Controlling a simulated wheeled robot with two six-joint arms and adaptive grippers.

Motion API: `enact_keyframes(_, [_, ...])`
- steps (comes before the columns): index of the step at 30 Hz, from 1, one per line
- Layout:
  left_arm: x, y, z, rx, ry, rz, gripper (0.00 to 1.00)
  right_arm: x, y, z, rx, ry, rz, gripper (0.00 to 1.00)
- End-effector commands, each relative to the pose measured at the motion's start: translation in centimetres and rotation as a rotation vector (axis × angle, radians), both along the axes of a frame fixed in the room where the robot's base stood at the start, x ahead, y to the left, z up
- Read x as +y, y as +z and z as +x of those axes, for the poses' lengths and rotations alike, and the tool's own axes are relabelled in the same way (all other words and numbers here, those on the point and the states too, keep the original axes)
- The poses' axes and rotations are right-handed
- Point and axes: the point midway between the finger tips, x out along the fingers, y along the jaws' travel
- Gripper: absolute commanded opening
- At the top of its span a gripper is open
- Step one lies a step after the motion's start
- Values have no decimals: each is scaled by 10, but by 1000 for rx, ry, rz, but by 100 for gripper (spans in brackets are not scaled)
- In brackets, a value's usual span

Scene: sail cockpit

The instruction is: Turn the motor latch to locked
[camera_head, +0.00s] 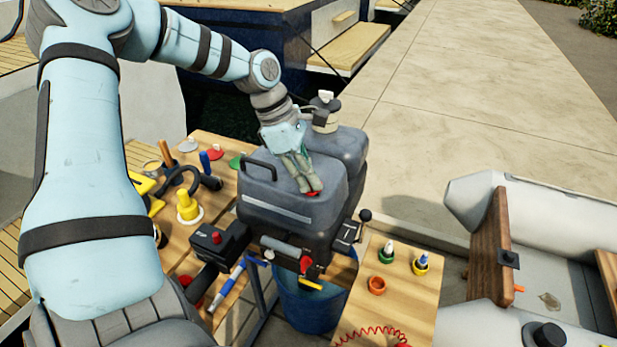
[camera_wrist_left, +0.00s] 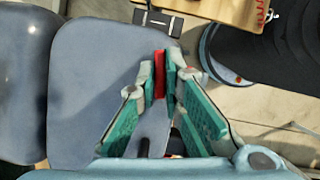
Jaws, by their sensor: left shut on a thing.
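The grey outboard motor (camera_head: 283,218) stands in the middle of the head view, with a light stripe on its side and a dark carry handle on top. A small red motor latch (camera_head: 314,194) sits on the top right part of its cover, partly hidden by my fingers. My left gripper (camera_head: 309,186) reaches down from above and is shut on this latch. In the left wrist view the red latch (camera_wrist_left: 159,75) shows as a narrow bar between the teal-padded fingertips (camera_wrist_left: 161,84). Its turn angle against any mark cannot be told. My right gripper is in neither view.
A wooden bench with tools and a yellow-topped piece (camera_head: 187,207) lies left of the motor. A wooden board (camera_head: 402,300) with small bottles is at right. A blue bucket (camera_head: 308,308) stands below. A grey dinghy (camera_head: 560,215) is far right. Open paving lies behind.

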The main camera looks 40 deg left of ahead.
Motion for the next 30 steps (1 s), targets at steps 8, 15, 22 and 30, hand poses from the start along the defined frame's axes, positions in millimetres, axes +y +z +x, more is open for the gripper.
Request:
enact_keyframes(8, [1,-2,1,-1,-159,3,0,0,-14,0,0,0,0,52])
enact_keyframes(15, [1,-1,1,-1,-222,4,0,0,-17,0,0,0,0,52])
enact_keyframes(22, [1,0,1,-1,-233,4,0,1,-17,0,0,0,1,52])
enact_keyframes(30, [1,0,1,-1,-232,4,16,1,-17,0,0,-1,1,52])
